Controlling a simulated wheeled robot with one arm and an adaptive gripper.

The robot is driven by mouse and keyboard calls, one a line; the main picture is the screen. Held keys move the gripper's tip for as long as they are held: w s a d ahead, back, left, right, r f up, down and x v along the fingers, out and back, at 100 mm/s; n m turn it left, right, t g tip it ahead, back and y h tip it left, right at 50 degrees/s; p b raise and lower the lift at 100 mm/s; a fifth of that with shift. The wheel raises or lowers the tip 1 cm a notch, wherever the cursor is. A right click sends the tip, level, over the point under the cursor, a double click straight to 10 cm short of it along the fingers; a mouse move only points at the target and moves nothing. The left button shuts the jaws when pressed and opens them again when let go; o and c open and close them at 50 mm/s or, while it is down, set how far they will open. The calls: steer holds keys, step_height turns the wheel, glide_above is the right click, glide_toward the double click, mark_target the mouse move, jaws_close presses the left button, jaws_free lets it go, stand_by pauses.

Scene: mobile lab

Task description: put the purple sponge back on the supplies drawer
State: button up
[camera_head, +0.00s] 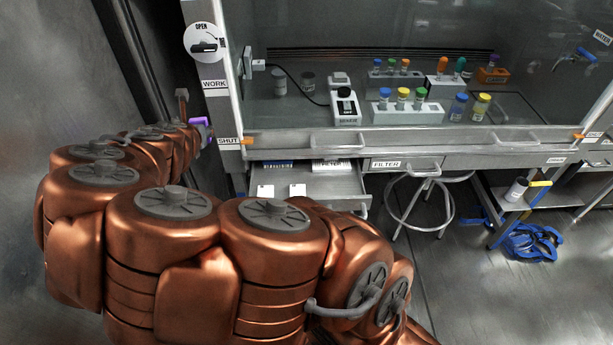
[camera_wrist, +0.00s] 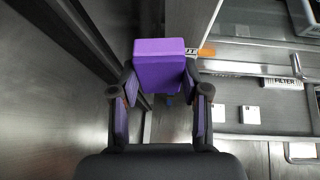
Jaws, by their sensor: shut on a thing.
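The purple sponge (camera_wrist: 158,62) is clamped between the two dark fingers of my gripper (camera_wrist: 160,82) in the wrist view. In the head view only a small purple part of the sponge (camera_head: 199,121) shows beyond my copper arm, at the left of the bench beside the SHUT label; my gripper is mostly hidden there. An open drawer (camera_head: 335,184) under the fume hood holds two white blocks; I cannot read its front label. The drawer also shows in the wrist view (camera_wrist: 236,92), to the right of and lower than the sponge.
A FILTER drawer (camera_head: 404,165) is to the right of the open one. A stool (camera_head: 427,170) stands below it. The hood's left post (camera_head: 222,95) is close to my gripper. Tube racks (camera_head: 407,113) stand inside the hood.

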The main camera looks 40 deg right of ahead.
steer(key=d+f+m+g+b, duration=0.2)
steer(key=d+f+m+g, duration=0.2)
steer(key=m+g, duration=0.1)
steer(key=m+g+y+b, duration=0.2)
steer(key=m+y+b, duration=0.7)
steer(key=m, duration=0.5)
glide_above(323, 188)
steer(key=s+d, duration=0.1)
steer(key=f, duration=0.2)
steer(key=shift+y, duration=0.3)
step_height(323, 188, down, 17)
steer(key=p, duration=0.3)
steer(key=shift+w+d+p, duration=0.1)
steer(key=shift+p, duration=0.3)
steer(key=shift+f, duration=0.15)
steer(key=o, duration=1)
steer(key=shift+r, duration=0.2)
